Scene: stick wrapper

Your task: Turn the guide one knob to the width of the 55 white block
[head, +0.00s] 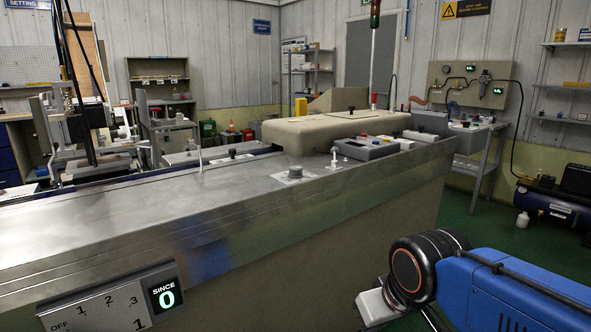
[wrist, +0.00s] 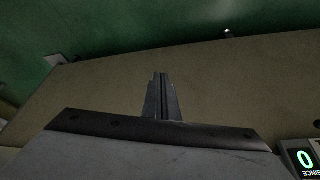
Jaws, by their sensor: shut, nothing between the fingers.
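A grey round knob (head: 295,172) stands on a pale plate on the steel machine top. I cannot tell whether it is the guide one knob, as no label on it is readable. A small white post (head: 334,157) stands to its right and a taller one (head: 198,155) to its left. I cannot pick out a white block marked 55. My gripper shows in the wrist view (wrist: 161,82), its two fingers together and empty, in front of the machine's beige side panel. In the head view my blue arm is at the lower right, apart from the knob.
The steel machine top (head: 150,210) is a long raised ledge. A grey button box (head: 367,148) and a beige cover (head: 325,128) stand towards its far end. A dial panel (head: 110,310) with a "SINCE 0" display is on the front.

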